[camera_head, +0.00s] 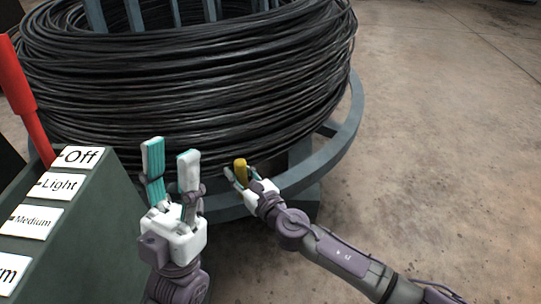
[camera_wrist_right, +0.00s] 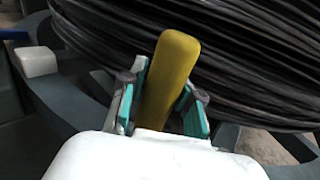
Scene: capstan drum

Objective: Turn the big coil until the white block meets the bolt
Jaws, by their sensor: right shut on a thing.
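The big coil (camera_head: 190,75) of black wire sits on a grey-blue ring frame (camera_head: 345,135); it also fills the top of the right wrist view (camera_wrist_right: 250,55). My right gripper (camera_head: 236,173) is shut on a yellow handle (camera_head: 240,168) at the front of the frame. In the right wrist view the handle (camera_wrist_right: 170,75) stands tilted between the teal finger pads. A white block (camera_wrist_right: 38,62) shows at the left of that view, apart from my right gripper. My left gripper (camera_head: 171,157) is open and empty, fingers up, in front of the coil. I cannot make out the bolt.
A green-grey box (camera_head: 90,230) with labels "Off", "Light" and "Medium" stands at the left, with a red lever (camera_head: 25,100) behind it. A blue part (camera_wrist_right: 8,55) shows beside the white block. The concrete floor (camera_head: 440,130) at the right is clear.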

